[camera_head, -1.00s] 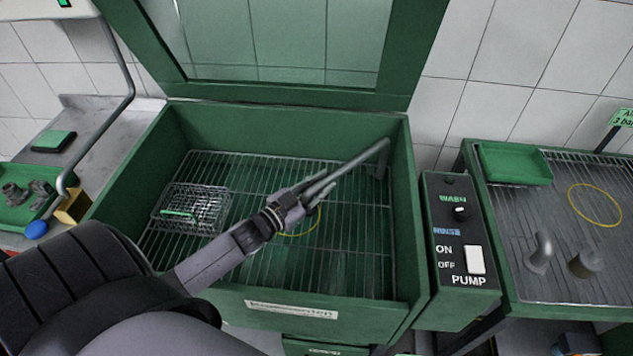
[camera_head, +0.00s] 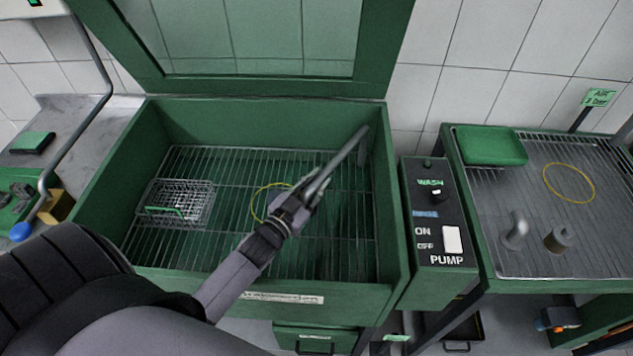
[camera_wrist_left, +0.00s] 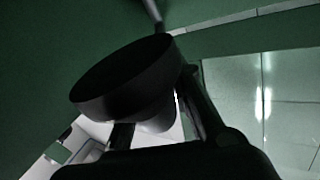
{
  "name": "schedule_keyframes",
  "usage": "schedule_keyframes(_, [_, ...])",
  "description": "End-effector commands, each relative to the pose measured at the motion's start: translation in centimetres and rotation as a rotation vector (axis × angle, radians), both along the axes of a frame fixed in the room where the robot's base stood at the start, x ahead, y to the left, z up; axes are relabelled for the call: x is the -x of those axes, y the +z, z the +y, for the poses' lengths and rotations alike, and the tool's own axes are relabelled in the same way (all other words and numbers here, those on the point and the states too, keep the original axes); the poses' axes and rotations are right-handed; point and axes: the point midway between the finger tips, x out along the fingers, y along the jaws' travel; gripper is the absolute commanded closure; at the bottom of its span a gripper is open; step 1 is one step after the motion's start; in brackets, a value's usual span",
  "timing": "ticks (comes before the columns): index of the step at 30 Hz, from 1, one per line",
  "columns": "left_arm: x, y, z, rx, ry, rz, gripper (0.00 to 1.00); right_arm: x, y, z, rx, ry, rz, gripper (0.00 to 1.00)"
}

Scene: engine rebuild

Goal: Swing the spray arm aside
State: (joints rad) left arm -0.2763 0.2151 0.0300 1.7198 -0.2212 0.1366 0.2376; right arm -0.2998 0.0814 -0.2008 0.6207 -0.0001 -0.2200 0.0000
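The spray arm (camera_head: 345,158) is a grey tube that rises from the right inner side of the green parts washer (camera_head: 250,108). It slants down and left over the wire rack to my left gripper (camera_head: 308,192). My left gripper appears shut around the tube's lower end, and its fingers hide that end. In the left wrist view, a dark round head (camera_wrist_left: 125,80) sits between the fingers, and a thin stretch of tube (camera_wrist_left: 152,12) shows above it. My right gripper is not in view.
A wire basket (camera_head: 178,203) sits at the rack's left, and a yellow ring (camera_head: 262,192) lies left of my gripper. The washer lid (camera_head: 240,85) stands open. The pump control box (camera_head: 437,225) and a draining table (camera_head: 500,270) stand at the right.

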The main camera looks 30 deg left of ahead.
Motion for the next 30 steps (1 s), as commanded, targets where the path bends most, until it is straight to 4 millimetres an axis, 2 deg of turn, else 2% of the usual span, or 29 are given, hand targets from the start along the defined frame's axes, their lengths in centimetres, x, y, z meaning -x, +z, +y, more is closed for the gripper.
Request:
schedule_keyframes(8, [-0.1, 0.2, 0.0, -0.001, -0.001, -0.004, 0.6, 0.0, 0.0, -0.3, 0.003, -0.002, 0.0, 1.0])
schedule_keyframes(19, [0.4, 0.0, 0.0, 0.0, -0.001, -0.001, 0.6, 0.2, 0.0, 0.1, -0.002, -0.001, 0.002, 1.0])
schedule_keyframes(23, [2.0, -0.1, 0.1, 0.001, -0.001, 0.002, 0.6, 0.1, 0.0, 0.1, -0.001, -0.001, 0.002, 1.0])
schedule_keyframes(30, [7.0, 0.0, 0.4, 0.001, 0.0, 0.001, 0.6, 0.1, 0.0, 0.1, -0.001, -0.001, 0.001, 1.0])
